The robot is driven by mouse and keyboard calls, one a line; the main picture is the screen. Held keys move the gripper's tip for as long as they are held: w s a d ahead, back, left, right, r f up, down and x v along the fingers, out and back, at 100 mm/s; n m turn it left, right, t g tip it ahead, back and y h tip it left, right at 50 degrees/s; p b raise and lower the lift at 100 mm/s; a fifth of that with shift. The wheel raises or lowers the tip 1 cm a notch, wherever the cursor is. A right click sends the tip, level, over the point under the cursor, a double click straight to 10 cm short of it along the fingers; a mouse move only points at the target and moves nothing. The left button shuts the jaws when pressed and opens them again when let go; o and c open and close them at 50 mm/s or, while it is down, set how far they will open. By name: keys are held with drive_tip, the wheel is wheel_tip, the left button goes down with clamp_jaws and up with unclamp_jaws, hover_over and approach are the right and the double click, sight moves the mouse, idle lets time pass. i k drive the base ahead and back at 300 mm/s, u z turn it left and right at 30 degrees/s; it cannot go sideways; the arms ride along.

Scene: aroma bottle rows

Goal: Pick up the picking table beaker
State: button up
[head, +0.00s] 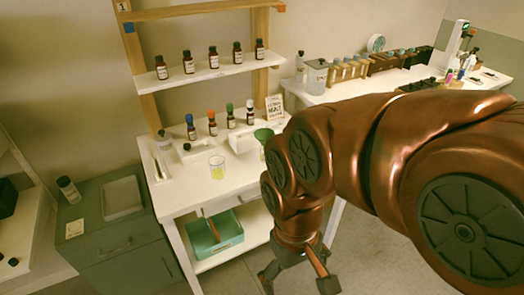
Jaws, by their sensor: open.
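A small clear glass beaker (217,171) with yellow liquid in it stands upright on the white table (185,195), near its front edge. My gripper (297,279) hangs low at the bottom of the head view, to the right of the table and below its top. Its dark fingers are spread apart and I see nothing between them. The gripper is well away from the beaker. My copper-coloured arm covers much of the right side and hides the table's right end.
Bottles with coloured caps (212,124) stand behind the beaker, near a white box (242,140) and a green funnel (263,135). A shelf (205,72) with dark bottles is above. A teal bin (215,235) sits below. A grey cabinet (125,245) stands left.

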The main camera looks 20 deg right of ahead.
sight(217, 163)
drive_tip(key=u, duration=3.15)
drive_tip(key=k, duration=0.85)
drive_tip(key=z, duration=1.7)
